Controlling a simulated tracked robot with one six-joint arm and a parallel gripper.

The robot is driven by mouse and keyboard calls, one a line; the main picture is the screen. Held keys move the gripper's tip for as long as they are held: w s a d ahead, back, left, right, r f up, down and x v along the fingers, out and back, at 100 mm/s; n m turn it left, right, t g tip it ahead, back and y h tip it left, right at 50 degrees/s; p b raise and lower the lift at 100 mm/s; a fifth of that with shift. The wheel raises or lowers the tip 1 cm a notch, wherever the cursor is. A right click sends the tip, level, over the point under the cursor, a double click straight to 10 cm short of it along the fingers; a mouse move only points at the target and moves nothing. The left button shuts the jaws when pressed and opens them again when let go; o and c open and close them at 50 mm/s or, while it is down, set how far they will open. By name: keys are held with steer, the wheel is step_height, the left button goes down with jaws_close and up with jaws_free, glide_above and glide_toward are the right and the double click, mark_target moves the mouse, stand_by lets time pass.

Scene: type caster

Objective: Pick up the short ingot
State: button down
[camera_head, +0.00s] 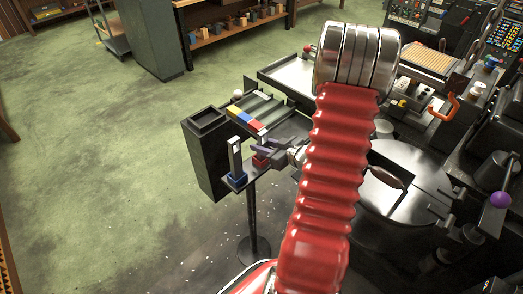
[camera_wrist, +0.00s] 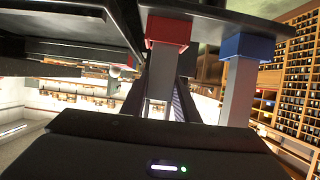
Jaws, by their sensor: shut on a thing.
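The short ingot is a pale grey bar (camera_wrist: 160,72) standing in a red holder (camera_wrist: 168,32), which shows upside down in the wrist view. In the head view the red holder (camera_head: 261,161) sits on a small dark stand, and my gripper (camera_head: 267,149) hides most of the bar above it. My gripper (camera_wrist: 161,98) is shut on the short ingot, with a dark finger on either side. A taller grey ingot (camera_head: 235,158) stands upright in a blue holder (camera_head: 237,180) just left of my gripper, and it also shows in the wrist view (camera_wrist: 239,90).
A dark open-topped bin (camera_head: 205,150) stands left of the holders. Behind them is a tray with yellow, blue and red blocks (camera_head: 247,119). Green floor (camera_head: 100,170) lies open at left.

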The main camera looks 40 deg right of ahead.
mark_target(262, 131)
steer(key=shift+r, duration=0.15)
stand_by(0.7)
steer(key=shift+r, duration=4.9)
steer(key=shift+w, duration=0.1)
